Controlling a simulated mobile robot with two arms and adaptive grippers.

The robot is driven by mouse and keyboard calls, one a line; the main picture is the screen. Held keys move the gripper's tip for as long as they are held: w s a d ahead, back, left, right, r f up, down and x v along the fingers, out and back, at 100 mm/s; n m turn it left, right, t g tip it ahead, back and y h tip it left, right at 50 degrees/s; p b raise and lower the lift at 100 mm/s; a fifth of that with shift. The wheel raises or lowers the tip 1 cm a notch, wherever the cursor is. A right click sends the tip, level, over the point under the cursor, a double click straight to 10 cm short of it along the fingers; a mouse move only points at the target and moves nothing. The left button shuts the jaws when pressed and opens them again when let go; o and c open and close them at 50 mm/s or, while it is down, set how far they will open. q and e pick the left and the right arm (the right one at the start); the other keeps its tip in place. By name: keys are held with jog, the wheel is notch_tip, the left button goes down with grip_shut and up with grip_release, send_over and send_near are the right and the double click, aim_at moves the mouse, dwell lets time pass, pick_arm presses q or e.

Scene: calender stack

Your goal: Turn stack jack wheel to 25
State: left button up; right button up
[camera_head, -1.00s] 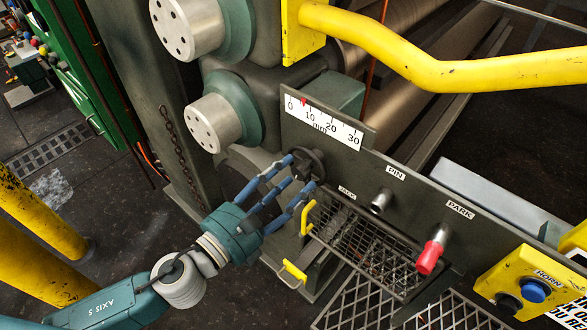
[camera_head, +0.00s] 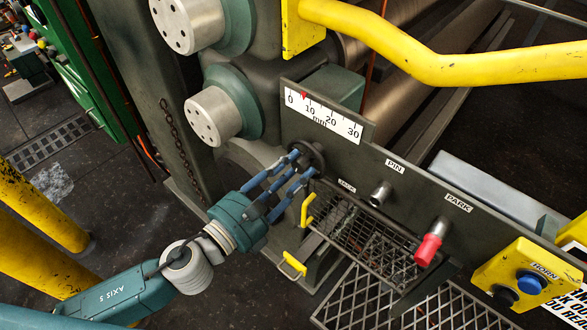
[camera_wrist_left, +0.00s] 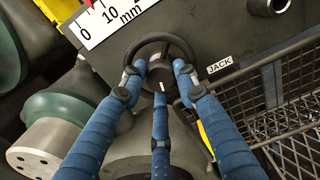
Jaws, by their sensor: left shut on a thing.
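The dark jack wheel (camera_head: 316,153) is mounted on the grey panel (camera_head: 360,162), below the mm scale (camera_head: 322,118) marked 0 to 30. The small red pointer (camera_head: 304,95) stands between 0 and 10. My left gripper (camera_head: 302,164) has its blue fingers shut on the jack wheel. In the left wrist view the wheel (camera_wrist_left: 166,38) shows its upper rim and hub, with the fingers (camera_wrist_left: 160,78) around the hub; the fingers cover part of the lower rim. The JACK label (camera_wrist_left: 220,64) is to its right. My right gripper is not in view.
Right of the wheel are the PIN knob (camera_head: 380,193), the red PARK handle (camera_head: 429,248) and a yellow HORN box (camera_head: 525,278). A yellow handle (camera_head: 307,209) and mesh basket (camera_head: 365,235) are just below. A yellow rail (camera_head: 440,72) crosses above.

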pick_arm(q)
jog(key=shift+n+p, duration=0.4)
jog(key=shift+n, duration=2.7)
jog(key=o, duration=1.2)
jog(key=shift+s, duration=0.1)
jog(key=v, duration=1.2)
